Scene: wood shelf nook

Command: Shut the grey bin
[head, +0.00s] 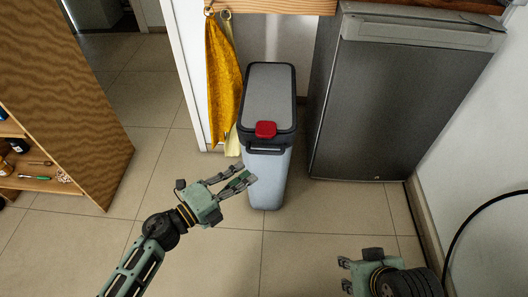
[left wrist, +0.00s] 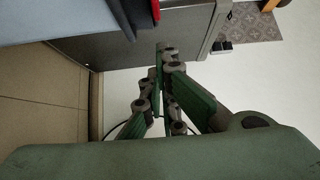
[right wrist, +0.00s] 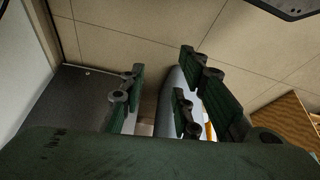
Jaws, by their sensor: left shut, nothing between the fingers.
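The grey bin (head: 266,185) stands upright on the tiles, with a pale blue-grey body. Its dark-rimmed grey lid (head: 270,90) lies down over the top, with a red latch (head: 265,129) at the front edge; I cannot tell whether it is fully latched. In the left wrist view the bin's body (left wrist: 60,20) is at the top left. In the right wrist view part of the bin (right wrist: 171,95) shows between the fingers. My left gripper (head: 248,180) is shut and empty, just left of the bin's front, below lid height. My right gripper (head: 343,275) is open and empty, low and right.
A dark grey fridge (head: 385,100) stands close to the right of the bin. A yellow cloth (head: 222,80) hangs at its left. A wooden shelf unit (head: 70,110) is at the far left. A black cable (head: 465,225) curves at the right. Floor before the bin is clear.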

